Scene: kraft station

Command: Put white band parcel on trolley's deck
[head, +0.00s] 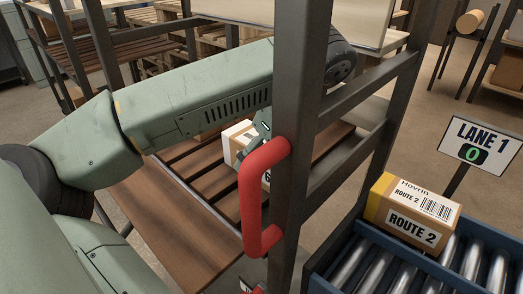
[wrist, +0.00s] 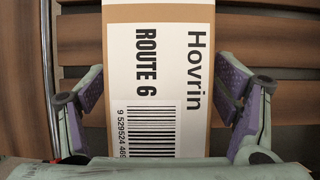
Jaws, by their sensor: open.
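The white band parcel (head: 236,136), a brown carton with a broad white face, sits on the trolley's slatted wooden deck (head: 182,158) in the head view. The trolley's dark post and red handle hide part of it. In the wrist view the parcel (wrist: 155,60) reads "Hovrin ROUTE 6" above a barcode. My gripper (wrist: 162,88) is open, with one purple-padded finger on each side of the parcel. Slats show between the right finger and the carton, so that finger stands apart from it. In the head view my gripper (head: 262,128) is partly behind the red handle.
The red handle (head: 262,195) and dark upright frame (head: 298,120) stand close in front of my gripper. A yellow-banded "ROUTE 2" parcel (head: 412,212) rests on the roller conveyor (head: 405,272) at right, beside the "LANE 1" sign (head: 481,140). Pallets and racks stand behind.

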